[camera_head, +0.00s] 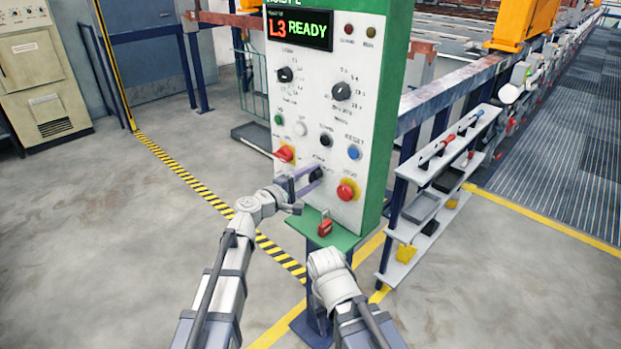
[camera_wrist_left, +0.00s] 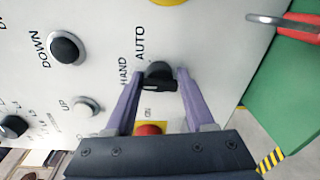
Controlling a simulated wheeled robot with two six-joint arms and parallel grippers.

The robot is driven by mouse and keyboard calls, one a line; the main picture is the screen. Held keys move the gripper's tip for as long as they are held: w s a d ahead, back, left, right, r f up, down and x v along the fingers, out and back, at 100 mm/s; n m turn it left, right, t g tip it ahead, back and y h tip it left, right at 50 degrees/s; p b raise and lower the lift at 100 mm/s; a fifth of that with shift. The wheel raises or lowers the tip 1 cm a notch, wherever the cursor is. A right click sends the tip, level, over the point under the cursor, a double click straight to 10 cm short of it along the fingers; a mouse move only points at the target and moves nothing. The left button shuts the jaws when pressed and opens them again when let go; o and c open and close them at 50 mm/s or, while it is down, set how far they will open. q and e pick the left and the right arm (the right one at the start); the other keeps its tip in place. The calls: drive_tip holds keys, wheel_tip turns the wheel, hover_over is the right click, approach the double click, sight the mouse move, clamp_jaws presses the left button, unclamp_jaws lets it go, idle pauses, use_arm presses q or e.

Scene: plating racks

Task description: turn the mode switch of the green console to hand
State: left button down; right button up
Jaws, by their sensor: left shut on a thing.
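The green console (camera_head: 394,100) stands upright in the middle of the head view, with a white front panel. Its mode switch (camera_head: 316,174) is a small black knob low on that panel. In the left wrist view the mode switch (camera_wrist_left: 160,76) has the labels HAND and AUTO beside it. My left gripper (camera_head: 308,181) is at the panel, and its purple fingers are shut on the switch, one on each side (camera_wrist_left: 160,77). Which label the knob points to I cannot tell. My right arm shows low in the head view, but its gripper fingers do not.
A red padlock (camera_head: 325,227) sits on the green ledge (camera_head: 343,239) below. A shelf rack (camera_head: 399,232) stands to the right.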

use_arm(q)
drive_tip(key=shift+w+r+n, duration=0.1)
drive_tip(key=shift+n, duration=0.2)
drive_tip(key=shift+c, duration=2.2)
unclamp_jaws()
drive_tip(key=v, duration=0.8)
drive_tip(key=shift+d, duration=0.1)
